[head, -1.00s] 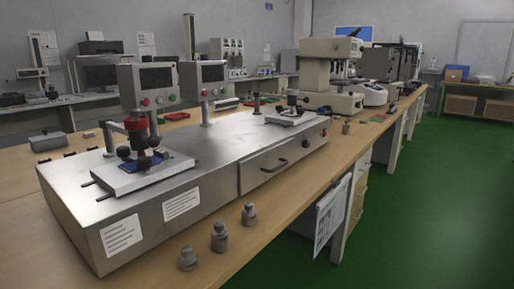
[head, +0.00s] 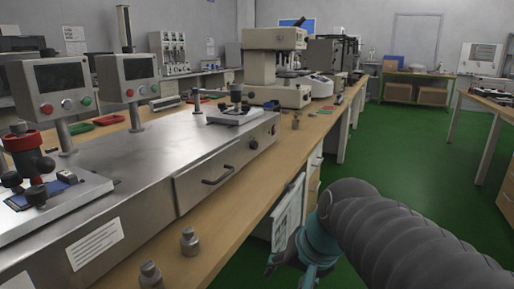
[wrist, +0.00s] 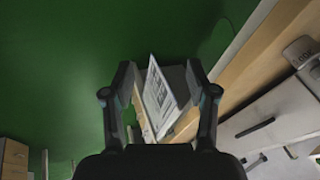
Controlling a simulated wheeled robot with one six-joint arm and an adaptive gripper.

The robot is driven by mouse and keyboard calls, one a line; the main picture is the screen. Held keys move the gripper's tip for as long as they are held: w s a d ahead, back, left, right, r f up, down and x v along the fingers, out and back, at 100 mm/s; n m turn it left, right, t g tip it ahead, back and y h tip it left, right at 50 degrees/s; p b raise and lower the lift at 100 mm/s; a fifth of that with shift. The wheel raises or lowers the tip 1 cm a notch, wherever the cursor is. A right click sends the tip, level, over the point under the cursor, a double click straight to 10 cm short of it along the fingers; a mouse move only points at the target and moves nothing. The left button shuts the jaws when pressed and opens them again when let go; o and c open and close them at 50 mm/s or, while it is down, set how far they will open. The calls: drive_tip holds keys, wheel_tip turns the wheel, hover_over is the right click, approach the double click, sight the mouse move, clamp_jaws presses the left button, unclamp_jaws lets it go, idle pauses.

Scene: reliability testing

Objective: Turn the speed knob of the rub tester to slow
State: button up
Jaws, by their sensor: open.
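The rub tester (head: 150,165) is a long metal machine on the wooden bench, with two screens on posts. My gripper (head: 297,268) is low in front of the bench, beside the hanging paper sheet and apart from the tester. In the wrist view my gripper (wrist: 160,75) is open and empty, with the sheet beyond its fingers. The tester (wrist: 285,115) shows there at the right.
Metal weights (head: 190,241) stand on the bench front edge. The paper sheet (head: 287,215) hangs from that edge. A microscope-like instrument (head: 275,65) stands farther along. Green floor (head: 400,150) is open to the right; another table (head: 490,100) stands at the far right.

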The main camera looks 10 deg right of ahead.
sight(257, 145)
drive_tip(key=w+d+r+m+t+y+b, duration=0.1)
drive_tip(key=w+m, duration=0.4)
drive_tip(key=w, duration=0.5)
drive_tip(key=w+d+r+m+t+y+b, duration=0.1)
drive_tip(key=w+m+y, duration=0.4)
drive_tip(key=w, duration=0.5)
drive_tip(key=w+d+r+m+t+y+b, duration=0.1)
drive_tip(key=w+r+m, duration=0.4)
drive_tip(key=w, duration=0.5)
drive_tip(key=shift+w+d+m+y+b, duration=0.2)
drive_tip(key=shift+d+m+y+b, duration=0.1)
drive_tip(key=shift+d+y, duration=0.35)
drive_tip(key=shift+w+d+m+y+b, duration=0.2)
drive_tip(key=shift+d+m+y, duration=0.1)
drive_tip(key=shift+d+y, duration=0.3)
drive_tip(key=w+d+m+t+y+b, duration=0.1)
drive_tip(key=w+d+m+t+y, duration=0.2)
drive_tip(key=w+d+m, duration=0.35)
drive_tip(key=shift+n, duration=0.75)
drive_tip(key=x, duration=0.4)
drive_tip(key=w+d+x, duration=0.1)
drive_tip(key=x, duration=0.3)
drive_tip(key=w+x, duration=0.1)
drive_tip(key=x, duration=0.4)
drive_tip(key=shift+s+d+r, duration=0.1)
drive_tip(key=shift+d+r, duration=0.1)
drive_tip(key=shift+r, duration=0.2)
clamp_jaws()
